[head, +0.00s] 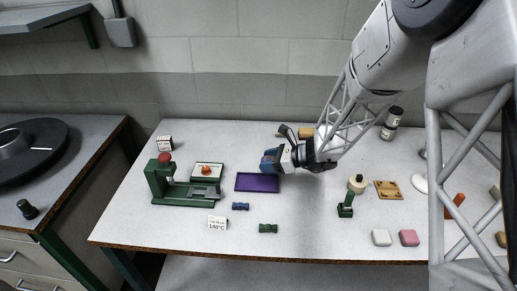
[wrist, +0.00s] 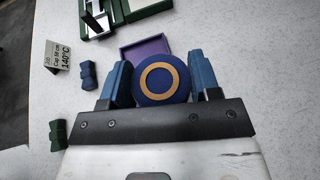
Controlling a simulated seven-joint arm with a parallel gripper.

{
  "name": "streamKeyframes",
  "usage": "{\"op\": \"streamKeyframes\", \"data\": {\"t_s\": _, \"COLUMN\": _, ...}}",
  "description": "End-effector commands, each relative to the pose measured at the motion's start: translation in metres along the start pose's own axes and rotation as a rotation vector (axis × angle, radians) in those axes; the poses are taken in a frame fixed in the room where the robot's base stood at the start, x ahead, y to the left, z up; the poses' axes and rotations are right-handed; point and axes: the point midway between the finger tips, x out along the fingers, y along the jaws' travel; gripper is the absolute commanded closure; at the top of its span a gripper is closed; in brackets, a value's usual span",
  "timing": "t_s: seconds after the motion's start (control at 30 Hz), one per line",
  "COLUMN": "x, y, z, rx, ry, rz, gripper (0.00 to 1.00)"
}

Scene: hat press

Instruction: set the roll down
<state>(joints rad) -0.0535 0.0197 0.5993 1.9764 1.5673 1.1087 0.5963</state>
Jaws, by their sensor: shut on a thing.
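The roll (wrist: 155,92) is a dark blue disc with a gold ring on its face. My gripper (wrist: 160,66) is shut on it, with a blue finger on each side. In the head view my gripper (head: 268,161) is at the far right corner of a purple tray (head: 257,183), seemingly just above the table. There the roll cannot be told apart from the blue fingers. In the wrist view the purple tray (wrist: 130,54) lies just beyond the roll, which overlaps part of it.
A green press (head: 165,185) with a red knob stands left of the tray. A blue bow (head: 240,206), a green bow (head: 268,228) and a 140°C card (head: 217,222) lie in front. A small green stand (head: 346,207) is to the right. Table between stand and tray is clear.

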Motion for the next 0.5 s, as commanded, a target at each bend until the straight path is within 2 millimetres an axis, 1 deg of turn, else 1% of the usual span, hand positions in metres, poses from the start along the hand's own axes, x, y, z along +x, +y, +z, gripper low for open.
{"op": "streamKeyframes", "data": {"t_s": 0.17, "x": 0.010, "y": -0.019, "z": 0.001, "rx": 0.000, "ry": 0.000, "rz": 0.001, "gripper": 0.67}}
{"op": "streamKeyframes", "data": {"t_s": 0.5, "x": 0.035, "y": -0.065, "z": 0.006, "rx": 0.000, "ry": 0.001, "rz": 0.001, "gripper": 0.67}}
